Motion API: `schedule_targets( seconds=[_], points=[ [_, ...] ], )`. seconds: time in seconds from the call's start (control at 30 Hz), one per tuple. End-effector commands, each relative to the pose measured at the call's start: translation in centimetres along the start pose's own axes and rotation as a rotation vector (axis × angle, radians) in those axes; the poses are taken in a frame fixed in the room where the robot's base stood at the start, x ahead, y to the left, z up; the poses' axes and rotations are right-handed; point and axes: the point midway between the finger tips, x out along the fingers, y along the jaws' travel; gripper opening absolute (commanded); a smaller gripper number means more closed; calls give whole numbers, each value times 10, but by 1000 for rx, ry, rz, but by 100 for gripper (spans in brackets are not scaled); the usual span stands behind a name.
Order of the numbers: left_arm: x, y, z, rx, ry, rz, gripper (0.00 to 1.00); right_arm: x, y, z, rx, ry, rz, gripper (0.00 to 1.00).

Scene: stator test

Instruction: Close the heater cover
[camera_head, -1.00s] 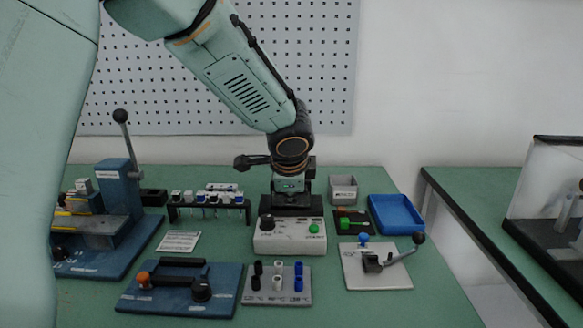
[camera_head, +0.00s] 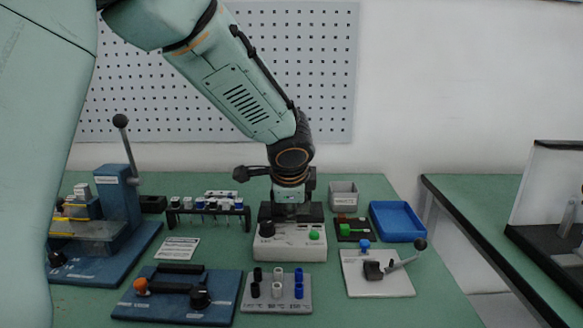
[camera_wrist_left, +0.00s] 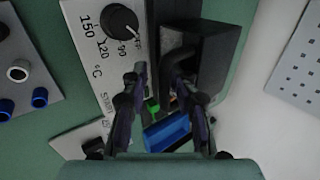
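The heater (camera_head: 290,252) is a white box with a black knob and a green button, at the middle of the table. Its black part, which looks like the cover (camera_head: 312,212), is at the back and mostly hidden by my left gripper (camera_head: 291,207). I cannot tell how far it is open. In the left wrist view, the heater's white panel (camera_wrist_left: 112,60) shows a dial marked 90, 120 and 150 °C. Beside it is the black cover (camera_wrist_left: 222,45) with a bent bar like a handle. My left gripper (camera_wrist_left: 162,75) has its fingers apart near that bar. My right gripper is not in view.
Colored sockets on a grey plate (camera_head: 265,303) and a blue fixture (camera_head: 225,285) stand in front. A lever press (camera_head: 395,285) and blue tray (camera_head: 397,222) are to the right. A rack (camera_head: 187,222) stands left of the heater.

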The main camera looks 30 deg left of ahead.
Motion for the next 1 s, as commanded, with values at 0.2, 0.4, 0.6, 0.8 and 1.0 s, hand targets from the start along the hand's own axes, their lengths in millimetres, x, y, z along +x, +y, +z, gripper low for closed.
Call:
schedule_targets(
  seconds=[0.2, 0.4, 0.6, 0.8, 1.0],
  points=[
    [-1, -1, 0, -1, 0, -1, 29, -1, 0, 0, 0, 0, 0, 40],
    [-16, -12, 0, -2, 1, -2, 29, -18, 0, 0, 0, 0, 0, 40],
    [-39, -27, 0, 0, 1, -2, 29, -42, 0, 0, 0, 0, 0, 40],
    [-52, -36, 0, -1, 1, -1, 29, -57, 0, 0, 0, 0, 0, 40],
    [-50, -34, 0, -1, 0, -1, 29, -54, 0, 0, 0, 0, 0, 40]
  ],
)
